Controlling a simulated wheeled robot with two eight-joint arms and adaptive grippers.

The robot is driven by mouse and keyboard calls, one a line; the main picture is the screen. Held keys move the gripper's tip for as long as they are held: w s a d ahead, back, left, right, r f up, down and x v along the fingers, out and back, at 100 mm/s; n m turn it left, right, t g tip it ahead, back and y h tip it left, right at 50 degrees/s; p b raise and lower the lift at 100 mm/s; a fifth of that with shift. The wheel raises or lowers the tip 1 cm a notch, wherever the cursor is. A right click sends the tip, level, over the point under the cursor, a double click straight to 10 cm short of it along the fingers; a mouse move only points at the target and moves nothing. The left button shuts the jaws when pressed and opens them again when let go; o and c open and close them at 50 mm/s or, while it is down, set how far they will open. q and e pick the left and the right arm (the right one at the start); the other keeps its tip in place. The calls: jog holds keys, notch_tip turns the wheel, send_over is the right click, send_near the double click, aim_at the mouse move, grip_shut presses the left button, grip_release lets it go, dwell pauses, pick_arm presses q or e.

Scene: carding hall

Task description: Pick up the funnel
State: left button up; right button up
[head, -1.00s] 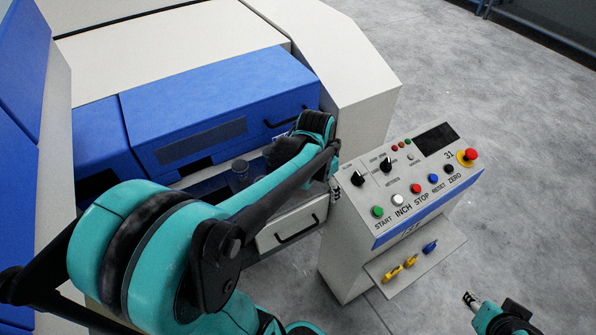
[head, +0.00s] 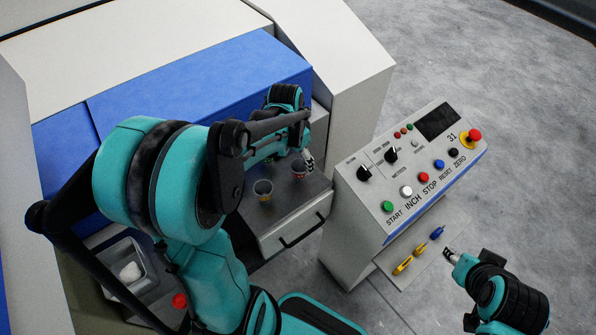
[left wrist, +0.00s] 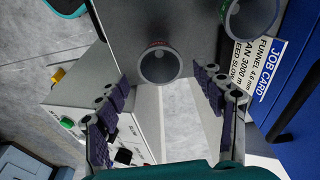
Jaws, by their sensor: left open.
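A grey funnel with red lettering on its rim (left wrist: 158,65) shows between the spread fingers of my open left gripper (left wrist: 162,84) in the left wrist view. I see no contact. It also shows in the head view (head: 299,169), just beside my left gripper (head: 309,160). A second funnel with green lettering (left wrist: 250,18) is at the wrist view's top right. Another grey cup-like funnel (head: 263,189) stands nearer on the dark top in the head view. My right gripper (head: 450,254) is small at the lower right, away from the funnels; its jaw state is unclear.
A control panel (head: 412,165) with buttons and knobs stands to the right. A drawer front with a black handle (head: 300,230) is below the funnels. Blue machine covers (head: 200,95) rise behind.

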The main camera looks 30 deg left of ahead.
aim_at(299, 167)
pick_arm(q)
jog(key=f, duration=0.1)
jog(key=f+b, duration=0.1)
jog(key=f, duration=0.1)
jog(key=f+b, duration=0.1)
jog(key=f, duration=0.1)
jog(key=shift+w, duration=0.25)
jog(key=shift+c, duration=0.3)
jog(key=c, duration=1.3)
jog(key=shift+r, duration=0.15)
